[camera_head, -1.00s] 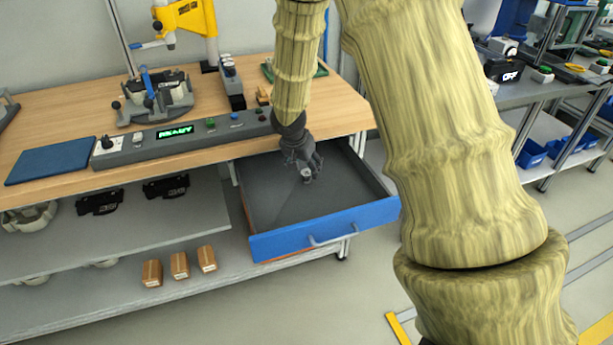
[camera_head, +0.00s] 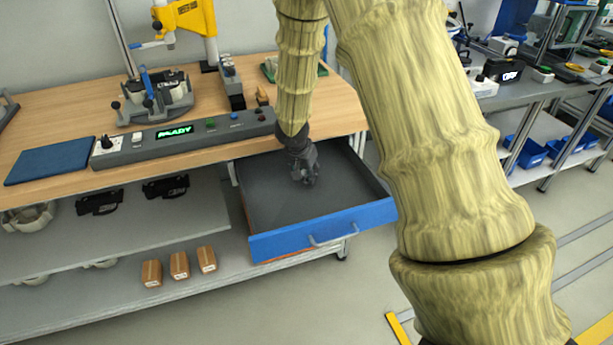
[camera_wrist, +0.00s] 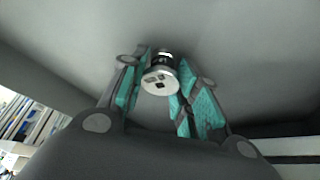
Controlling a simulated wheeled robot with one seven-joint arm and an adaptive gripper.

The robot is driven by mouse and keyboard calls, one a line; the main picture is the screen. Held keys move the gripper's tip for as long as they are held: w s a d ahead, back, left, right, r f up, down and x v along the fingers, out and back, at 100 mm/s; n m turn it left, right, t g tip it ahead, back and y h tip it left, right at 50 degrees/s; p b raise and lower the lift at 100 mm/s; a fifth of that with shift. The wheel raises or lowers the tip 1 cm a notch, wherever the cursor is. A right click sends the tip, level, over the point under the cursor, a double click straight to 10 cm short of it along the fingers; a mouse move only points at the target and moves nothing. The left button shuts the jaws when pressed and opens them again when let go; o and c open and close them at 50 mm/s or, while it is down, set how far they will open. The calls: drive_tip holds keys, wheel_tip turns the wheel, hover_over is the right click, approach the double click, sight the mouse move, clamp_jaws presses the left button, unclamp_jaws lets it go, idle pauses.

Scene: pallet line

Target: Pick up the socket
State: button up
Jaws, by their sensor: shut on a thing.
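The socket (camera_wrist: 159,82) is a small silvery cylinder with a square hole in its near end and a dark far part. In the wrist view it sits between the teal pads of my gripper (camera_wrist: 162,92), which is shut on it. In the head view my gripper (camera_head: 306,178) is inside the open blue-fronted drawer (camera_head: 322,230), low over its grey floor. The socket is hidden behind my gripper there. I cannot tell whether it still touches the drawer floor.
The drawer's walls and blue front surround my gripper. The wooden bench top (camera_head: 75,110) with a control panel (camera_head: 180,142) is above and left. The rest of the drawer looks empty.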

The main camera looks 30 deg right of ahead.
drive_tip(key=shift+s+r, duration=0.15)
drive_tip(key=shift+r, duration=0.25)
wheel_tip(320, 180, up, 11)
drive_tip(key=s+a, duration=0.2)
drive_tip(key=s, duration=0.7)
drive_tip(key=s+a+b, duration=0.1)
drive_tip(key=s+a, duration=0.1)
drive_tip(key=s, duration=0.8)
drive_tip(key=shift+a+f, duration=0.15)
drive_tip(key=shift+a, duration=0.2)
